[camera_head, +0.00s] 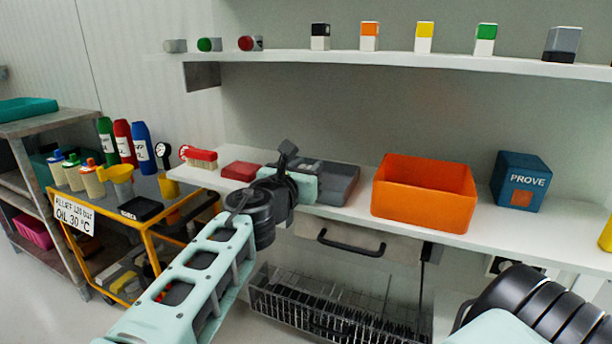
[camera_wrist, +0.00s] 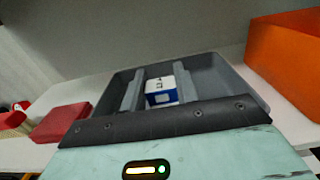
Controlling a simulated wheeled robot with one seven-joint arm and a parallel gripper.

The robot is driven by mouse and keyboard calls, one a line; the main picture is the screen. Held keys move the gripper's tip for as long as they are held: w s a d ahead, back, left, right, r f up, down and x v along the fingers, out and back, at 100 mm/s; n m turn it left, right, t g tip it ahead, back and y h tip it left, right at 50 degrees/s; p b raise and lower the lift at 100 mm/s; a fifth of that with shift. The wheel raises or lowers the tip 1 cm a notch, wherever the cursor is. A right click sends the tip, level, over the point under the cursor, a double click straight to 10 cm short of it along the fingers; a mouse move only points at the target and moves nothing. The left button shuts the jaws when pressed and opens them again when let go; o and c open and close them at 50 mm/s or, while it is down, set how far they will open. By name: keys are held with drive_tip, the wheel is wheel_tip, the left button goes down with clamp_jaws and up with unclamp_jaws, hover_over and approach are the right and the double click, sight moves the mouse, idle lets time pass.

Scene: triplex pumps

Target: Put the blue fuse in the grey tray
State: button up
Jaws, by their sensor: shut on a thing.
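The blue fuse (camera_wrist: 161,97), a small block with a blue body and a white top and label, shows in the wrist view between two grey uprights that I take for my fingers. My gripper (camera_wrist: 159,84) is shut on it. The grey tray (camera_wrist: 216,65) lies behind and around it in that view, but I cannot tell whether the fuse touches the tray floor. In the head view the grey tray (camera_head: 342,184) sits on the white bench, and my gripper (camera_head: 303,188) is at its left front. The fingers and fuse are hidden there.
An orange bin (camera_head: 424,194) stands right of the tray, with a blue PROVE box (camera_head: 519,181) beyond. A shelf (camera_head: 400,60) with several small blocks runs above. A yellow cart (camera_head: 150,240) stands left.

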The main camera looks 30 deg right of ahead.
drive_tip(key=shift+f, duration=0.25)
drive_tip(key=o, duration=1)
drive_tip(key=shift+c, duration=0.2)
drive_tip(key=shift+s+a+r, duration=0.1)
drive_tip(key=shift+a, duration=0.1)
drive_tip(key=p+v, duration=0.2)
drive_tip(key=v, duration=0.5)
